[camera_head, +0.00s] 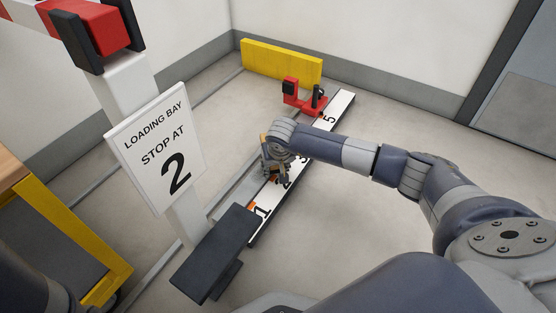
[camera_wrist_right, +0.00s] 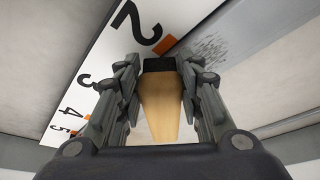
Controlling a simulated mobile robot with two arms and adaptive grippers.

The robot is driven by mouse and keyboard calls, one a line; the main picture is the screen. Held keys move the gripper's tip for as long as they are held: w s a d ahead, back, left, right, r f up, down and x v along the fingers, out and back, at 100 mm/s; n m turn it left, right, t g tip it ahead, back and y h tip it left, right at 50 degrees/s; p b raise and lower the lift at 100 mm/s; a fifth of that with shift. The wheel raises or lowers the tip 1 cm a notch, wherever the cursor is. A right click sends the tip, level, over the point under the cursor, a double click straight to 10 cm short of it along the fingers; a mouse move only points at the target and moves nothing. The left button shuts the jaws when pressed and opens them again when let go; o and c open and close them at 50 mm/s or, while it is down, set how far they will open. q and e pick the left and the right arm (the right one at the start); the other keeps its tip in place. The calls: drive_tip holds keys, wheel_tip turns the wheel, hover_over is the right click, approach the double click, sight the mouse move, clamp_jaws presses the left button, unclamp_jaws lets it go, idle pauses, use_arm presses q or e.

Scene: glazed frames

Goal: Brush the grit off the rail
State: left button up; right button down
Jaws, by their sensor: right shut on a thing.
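My right gripper (camera_head: 268,172) is low over the near half of the numbered strip. In the right wrist view my right gripper (camera_wrist_right: 160,90) is shut on a brush with a wooden handle (camera_wrist_right: 160,105) and a dark head (camera_wrist_right: 158,64). The light grey rail (camera_head: 232,197) runs beside the white numbered strip (camera_head: 335,108). In the wrist view dark grit (camera_wrist_right: 208,48) lies in a smeared patch on the rail (camera_wrist_right: 255,58), just beyond and right of the brush head. I cannot tell whether the brush touches the rail. My left gripper is not in view.
A red bracket (camera_head: 292,97) stands at the strip's far end, before a yellow bumper (camera_head: 280,62). A dark block (camera_head: 215,255) is at the near end. A sign (camera_head: 157,145) reads "LOADING BAY STOP AT 2". A yellow-framed table (camera_head: 75,235) is left. Floor at right is clear.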

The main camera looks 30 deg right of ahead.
drive_tip(key=shift+s+a+f+p, duration=0.1)
drive_tip(key=shift+s+a+p, duration=0.45)
drive_tip(key=shift+a, duration=0.5)
drive_tip(key=shift+s+a+p, duration=0.4)
drive_tip(key=shift+s+a, duration=0.3)
drive_tip(key=shift+a, duration=0.35)
drive_tip(key=shift+s+a+f+p, duration=0.1)
drive_tip(key=shift+s+a+p, duration=0.45)
drive_tip(key=shift+a, duration=0.5)
